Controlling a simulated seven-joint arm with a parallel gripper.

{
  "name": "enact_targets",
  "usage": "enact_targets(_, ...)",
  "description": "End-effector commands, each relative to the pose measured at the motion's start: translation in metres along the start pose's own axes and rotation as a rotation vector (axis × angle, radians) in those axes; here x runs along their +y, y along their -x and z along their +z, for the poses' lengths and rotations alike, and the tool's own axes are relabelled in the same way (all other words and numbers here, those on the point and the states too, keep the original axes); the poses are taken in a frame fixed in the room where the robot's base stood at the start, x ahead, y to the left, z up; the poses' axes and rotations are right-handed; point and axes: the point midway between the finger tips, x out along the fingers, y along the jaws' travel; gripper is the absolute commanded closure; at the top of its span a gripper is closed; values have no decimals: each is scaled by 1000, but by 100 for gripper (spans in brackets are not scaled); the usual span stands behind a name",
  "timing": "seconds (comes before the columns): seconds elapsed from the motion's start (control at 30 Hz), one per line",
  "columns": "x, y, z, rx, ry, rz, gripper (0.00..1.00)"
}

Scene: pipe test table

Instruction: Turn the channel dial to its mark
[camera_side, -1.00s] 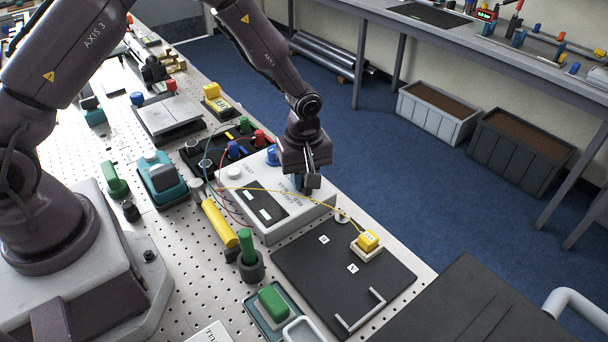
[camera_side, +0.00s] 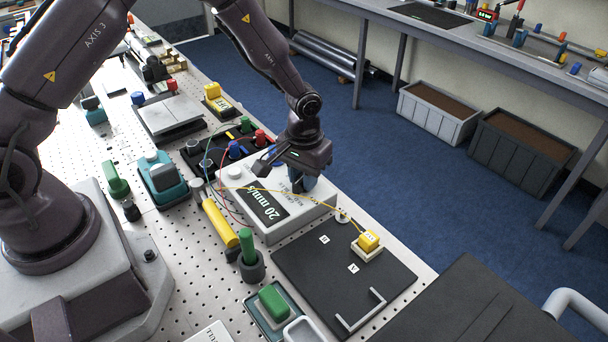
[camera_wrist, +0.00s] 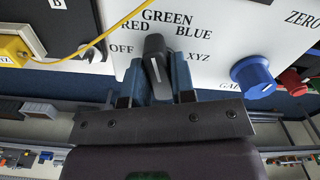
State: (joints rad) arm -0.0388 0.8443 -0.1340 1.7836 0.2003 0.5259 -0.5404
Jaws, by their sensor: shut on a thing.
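The channel dial (camera_wrist: 154,50) is a black knob with a white line, on the white instrument box (camera_wrist: 215,60). Labels OFF, RED, GREEN, BLUE and XYZ are printed around it. Its far end points roughly toward GREEN in the wrist view. My gripper (camera_wrist: 157,76) is shut on the dial, with one blue-grey finger on each side. In the side view my gripper (camera_side: 302,184) is over the far right part of the box (camera_side: 285,229) and hides the dial. The box's dark display (camera_side: 265,205) shows large text that reads about "20 mm/".
A blue knob (camera_wrist: 252,76) sits right of the dial in the wrist view, with a red plug (camera_wrist: 290,80) beyond. A yellow wire runs over the box to a yellow block (camera_side: 368,240) on a black board (camera_side: 320,270). A yellow-handled tool (camera_side: 220,222) lies beside the box.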

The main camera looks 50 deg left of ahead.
Motion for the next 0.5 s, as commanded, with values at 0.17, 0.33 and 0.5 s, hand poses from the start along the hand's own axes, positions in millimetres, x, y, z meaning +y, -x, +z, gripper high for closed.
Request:
enact_targets(0.17,0,1,1,-3,-169,0,100)
enact_targets(0.33,-1,1,0,-3,-331,-1,100)
enact_targets(0.5,-1,1,0,-3,-492,0,100)
